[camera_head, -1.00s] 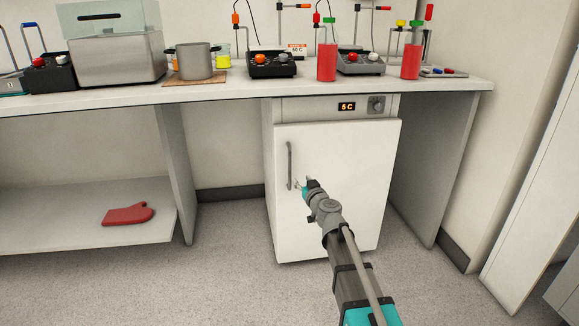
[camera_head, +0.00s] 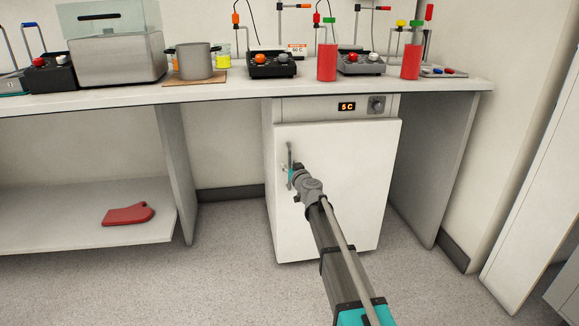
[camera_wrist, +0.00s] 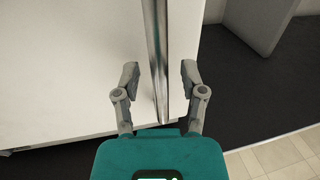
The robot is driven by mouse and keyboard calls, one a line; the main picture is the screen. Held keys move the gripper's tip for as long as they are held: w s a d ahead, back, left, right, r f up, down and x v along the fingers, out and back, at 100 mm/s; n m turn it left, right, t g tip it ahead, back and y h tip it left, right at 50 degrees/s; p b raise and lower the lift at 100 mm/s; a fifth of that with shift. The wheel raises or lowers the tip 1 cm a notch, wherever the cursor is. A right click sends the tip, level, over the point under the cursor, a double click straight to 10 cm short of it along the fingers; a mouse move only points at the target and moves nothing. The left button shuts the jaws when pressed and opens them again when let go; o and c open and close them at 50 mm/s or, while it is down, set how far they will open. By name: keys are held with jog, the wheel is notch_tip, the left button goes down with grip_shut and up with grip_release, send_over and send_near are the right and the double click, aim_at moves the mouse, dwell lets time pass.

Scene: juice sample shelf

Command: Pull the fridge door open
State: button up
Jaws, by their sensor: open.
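The white fridge door (camera_head: 345,215) is shut under the bench, with a vertical metal bar handle (camera_head: 290,153) near its left edge. My gripper (camera_head: 286,170) is at the handle's lower half in the head view, where my wrist partly hides it. In the wrist view, the handle (camera_wrist: 158,45) runs between the two open fingers of my gripper (camera_wrist: 160,76). A gap shows on each side between the handle and the fingertips. I cannot tell whether the handle touches the palm.
The fridge's panel shows a "5 C" display (camera_head: 347,106) and a knob (camera_head: 376,104). The bench top (camera_head: 220,90) above carries a pot, burners and red cylinders. A red oven mitt (camera_head: 128,214) lies on the low shelf at left. The floor (camera_head: 225,255) before the fridge is clear.

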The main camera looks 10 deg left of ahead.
grip_shut()
dwell(0.3)
jog(key=shift+a, duration=0.1)
